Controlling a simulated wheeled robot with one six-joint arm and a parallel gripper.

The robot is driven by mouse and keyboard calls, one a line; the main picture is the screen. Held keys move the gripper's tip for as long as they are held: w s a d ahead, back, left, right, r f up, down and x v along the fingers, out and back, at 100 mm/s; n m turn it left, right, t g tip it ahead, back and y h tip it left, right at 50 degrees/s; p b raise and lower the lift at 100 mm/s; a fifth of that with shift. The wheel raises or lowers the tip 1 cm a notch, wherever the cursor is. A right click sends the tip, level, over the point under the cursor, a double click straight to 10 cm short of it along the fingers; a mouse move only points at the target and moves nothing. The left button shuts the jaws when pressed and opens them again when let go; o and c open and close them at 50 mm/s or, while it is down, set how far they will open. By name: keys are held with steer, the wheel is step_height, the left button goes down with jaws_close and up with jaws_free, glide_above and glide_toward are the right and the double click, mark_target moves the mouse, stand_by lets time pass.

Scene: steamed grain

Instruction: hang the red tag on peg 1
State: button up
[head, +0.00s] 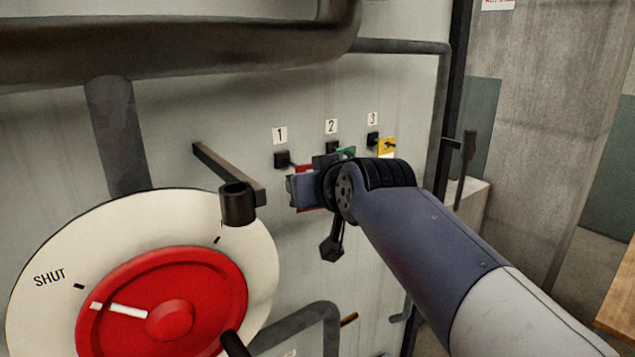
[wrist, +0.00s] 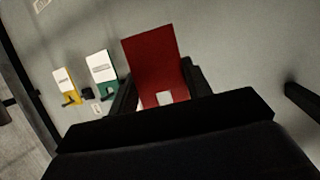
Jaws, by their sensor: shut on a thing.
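The red tag (wrist: 151,65) stands between the fingers of my gripper (wrist: 160,88) in the wrist view, with a light patch near its lower edge. My gripper is shut on it. In the head view only slivers of the red tag (head: 304,168) show above and below my gripper (head: 301,190). Peg 1 (head: 283,158) is a dark block under the label "1" (head: 280,135). The tag is just right of and below it in the picture; I cannot tell whether they touch. Peg 1 cannot be made out in the wrist view.
A green tag (head: 347,153) is at peg 2 (head: 332,146), partly behind my gripper. A yellow tag (head: 387,146) hangs at peg 3 (head: 373,138). A dark bracket (head: 226,172) juts out left of peg 1. A red handwheel (head: 205,290) is lower left; pipes (head: 190,45) run above.

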steer(key=w+a, duration=0.2)
steer(key=w+p, duration=0.1)
steer(key=w, duration=0.1)
steer(key=shift+a+f, duration=0.2)
steer(key=shift+a, duration=0.2)
stand_by(0.4)
stand_by(0.4)
steer(key=o, duration=1.1)
steer(key=shift+c, duration=0.2)
steer(key=b+v, duration=0.2)
steer(key=v, duration=0.8)
steer(key=shift+s, duration=0.35)
